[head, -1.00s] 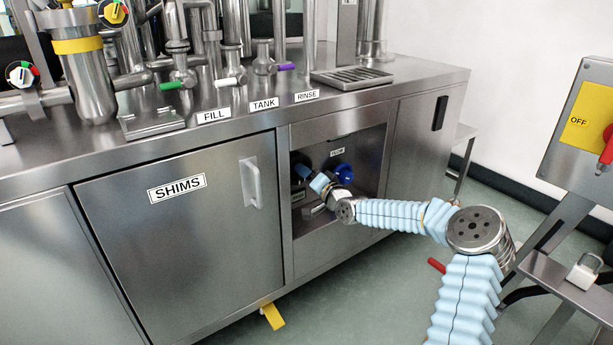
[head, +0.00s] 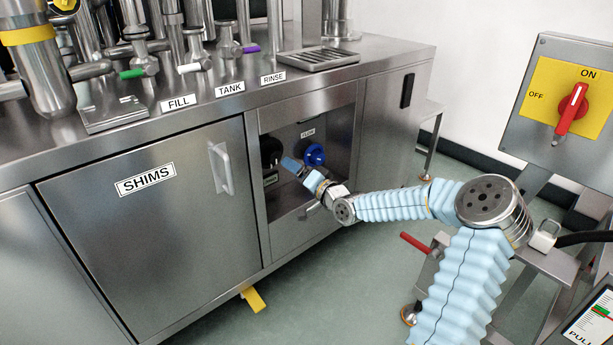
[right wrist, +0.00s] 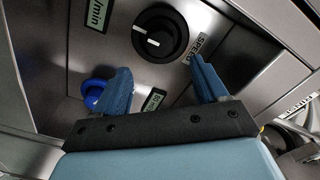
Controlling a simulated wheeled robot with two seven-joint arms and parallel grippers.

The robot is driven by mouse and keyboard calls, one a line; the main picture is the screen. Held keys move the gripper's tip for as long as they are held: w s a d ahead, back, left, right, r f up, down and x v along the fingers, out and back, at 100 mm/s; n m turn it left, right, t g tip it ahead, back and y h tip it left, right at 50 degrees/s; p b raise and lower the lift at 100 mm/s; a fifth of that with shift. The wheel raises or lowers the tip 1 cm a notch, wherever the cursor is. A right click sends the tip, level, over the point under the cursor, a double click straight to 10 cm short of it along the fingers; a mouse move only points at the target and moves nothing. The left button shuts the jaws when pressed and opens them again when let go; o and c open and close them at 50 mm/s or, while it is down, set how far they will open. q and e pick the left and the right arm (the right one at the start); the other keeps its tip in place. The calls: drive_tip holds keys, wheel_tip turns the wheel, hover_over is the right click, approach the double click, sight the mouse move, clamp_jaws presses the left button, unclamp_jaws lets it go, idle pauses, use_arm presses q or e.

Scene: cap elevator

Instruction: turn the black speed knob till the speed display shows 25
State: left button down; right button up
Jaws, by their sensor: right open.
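The black speed knob (head: 271,151) is in the left of the cabinet recess. It shows clearly in the right wrist view (right wrist: 160,33), its white marks visible and the SPEED label (right wrist: 200,50) beside it. A display (right wrist: 97,14) on the other side of the knob is cut off by the frame edge; I see "/min" on it but no number. It is small and unreadable in the head view (head: 271,179). My right gripper (head: 291,164) is open, its blue fingers in front of the panel, apart from the knob. In the wrist view the fingertips (right wrist: 161,66) point towards the knob. My left gripper is out of view.
The steel recess walls surround my right gripper closely. The SHIMS door (head: 145,200) is left. A red switch (head: 572,108) stands at the right.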

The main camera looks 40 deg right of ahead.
drive_tip(key=s, duration=0.4)
drive_tip(key=shift+s+d+p, duration=0.2)
drive_tip(key=shift+s+p, duration=0.1)
drive_tip(key=shift+s, duration=0.1)
drive_tip(key=shift+a, duration=0.1)
drive_tip(key=s+a+f+n+g+y+p, duration=0.15)
drive_tip(key=a+f+g, duration=0.25)
drive_tip(key=a+f, duration=0.5)
drive_tip(key=s+a+f+n+g+y+p, duration=0.1)
drive_tip(key=a+f+g+y+p, duration=0.15)
drive_tip(key=a+f, duration=0.65)
drive_tip(key=s+a+f+n+g+p, duration=0.3)
drive_tip(key=s+a+g, duration=0.3)
drive_tip(key=s+a, duration=0.5)
drive_tip(key=s+a+f+n+g+p, duration=0.1)
drive_tip(key=s+a+f+g, duration=0.1)
drive_tip(key=s, duration=0.4)
drive_tip(key=s+a+f+n+g+h, duration=0.1)
drive_tip(key=s+f+g, duration=0.1)
drive_tip(key=s, duration=0.4)
drive_tip(key=shift+s+a+n+g+h+p, duration=0.2)
drive_tip(key=shift+a+n+g+h+p, duration=0.1)
drive_tip(key=shift+a+n+g+p, duration=0.1)
